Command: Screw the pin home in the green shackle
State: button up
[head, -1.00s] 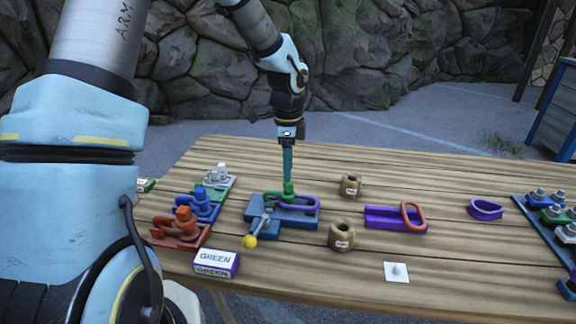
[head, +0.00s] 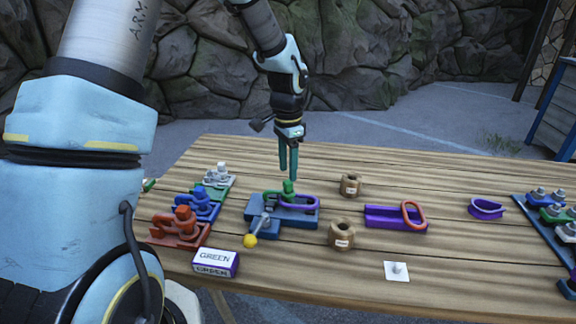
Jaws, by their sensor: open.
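The green shackle's pin head (head: 289,187) stands up at the middle of the blue fixture (head: 296,216) on the table. The rest of the green shackle is mostly hidden at this size, and a purple loop (head: 303,201) lies beside it on the fixture. How far the pin is seated I cannot tell. My gripper (head: 289,176) points straight down just above the pin head, with its two teal fingers apart and nothing held between them. The fixture has a lever with a yellow knob (head: 250,241) at its front.
Red (head: 181,228), blue (head: 196,206) and white-topped green (head: 216,181) pieces stand left. A GREEN-labelled box (head: 215,263) is in front. Two brown cylinders (head: 341,234), a purple tray with an orange ring (head: 413,214), a purple loop (head: 486,208) and a white plate (head: 397,271) lie right.

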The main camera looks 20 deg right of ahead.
aim_at(288, 182)
jog(key=shift+f+b, duration=1.2)
jog(key=shift+f, duration=0.95)
jog(key=shift+c, duration=0.3)
grip_shut()
